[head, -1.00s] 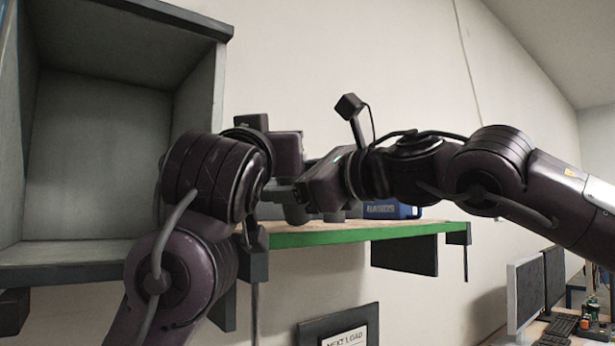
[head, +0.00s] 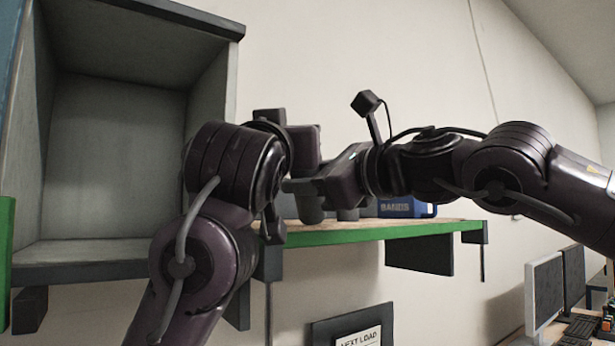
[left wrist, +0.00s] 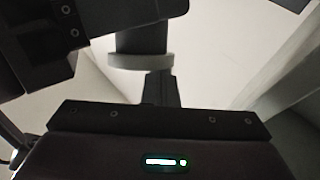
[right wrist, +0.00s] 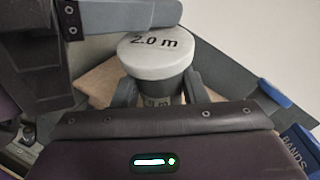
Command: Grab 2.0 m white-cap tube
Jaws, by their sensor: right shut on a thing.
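The white-cap tube, its pale round cap (right wrist: 155,54) marked "2.0 m", stands in the right wrist view between my right gripper's dark fingers (right wrist: 160,88). The fingers are shut on it just below the cap. In the head view my right gripper (head: 318,184) reaches in above the shelf, and the arms hide most of the tube. My left gripper (head: 303,144) is close beside the right one, to its left; its finger (right wrist: 125,15) shows past the cap. The left wrist view shows a dark cylinder with a pale ring (left wrist: 141,61). The left jaw opening is unclear.
A green-edged shelf (head: 385,234) lies below the grippers. A blue box marked BANDS (head: 403,207) stands on it, right of the grippers. A grey open cabinet (head: 115,150) is at left. Monitors (head: 545,295) are low at right.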

